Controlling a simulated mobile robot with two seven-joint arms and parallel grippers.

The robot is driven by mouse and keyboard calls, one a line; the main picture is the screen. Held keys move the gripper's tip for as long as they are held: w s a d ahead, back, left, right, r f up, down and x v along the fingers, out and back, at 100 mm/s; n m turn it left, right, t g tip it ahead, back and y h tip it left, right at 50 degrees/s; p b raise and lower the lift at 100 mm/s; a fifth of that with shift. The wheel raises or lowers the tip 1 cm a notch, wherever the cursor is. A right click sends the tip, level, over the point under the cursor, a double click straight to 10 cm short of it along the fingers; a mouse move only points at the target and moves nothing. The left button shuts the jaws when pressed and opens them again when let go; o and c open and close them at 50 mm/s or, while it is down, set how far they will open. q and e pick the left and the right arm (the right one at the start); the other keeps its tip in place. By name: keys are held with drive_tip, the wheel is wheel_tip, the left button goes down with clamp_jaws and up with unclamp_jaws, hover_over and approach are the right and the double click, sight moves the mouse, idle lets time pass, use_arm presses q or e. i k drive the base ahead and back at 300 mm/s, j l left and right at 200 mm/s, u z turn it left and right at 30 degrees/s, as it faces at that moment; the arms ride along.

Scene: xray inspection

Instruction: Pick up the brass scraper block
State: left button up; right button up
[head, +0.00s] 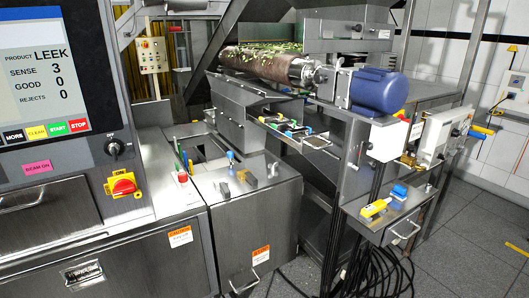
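A small dull yellow-brown block (248,179), which looks like the brass scraper block, lies on the steel top of the low cabinet (205,187) in the middle of the head view. A small dark block (225,189) lies just left of it. A grey piece (272,170) sits to its right. Neither of my grippers is in view, and nothing is seen touching the block.
A blue-topped peg (231,158) stands behind the block. A roller with green scraps (262,64) and a blue motor (378,91) are above and behind. A side shelf at right holds a yellow tool (374,208). Black cables (372,275) lie on the floor.

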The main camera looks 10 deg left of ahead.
sight(246, 174)
drive_tip(key=i+l+u, duration=0.1)
drive_tip(key=i+l, duration=0.15)
drive_tip(key=l, duration=0.15)
drive_tip(key=i+l+u, duration=0.1)
drive_tip(key=i+l, duration=0.2)
drive_tip(key=i+l+u, duration=0.1)
drive_tip(key=i+l, duration=0.15)
drive_tip(key=l, duration=0.3)
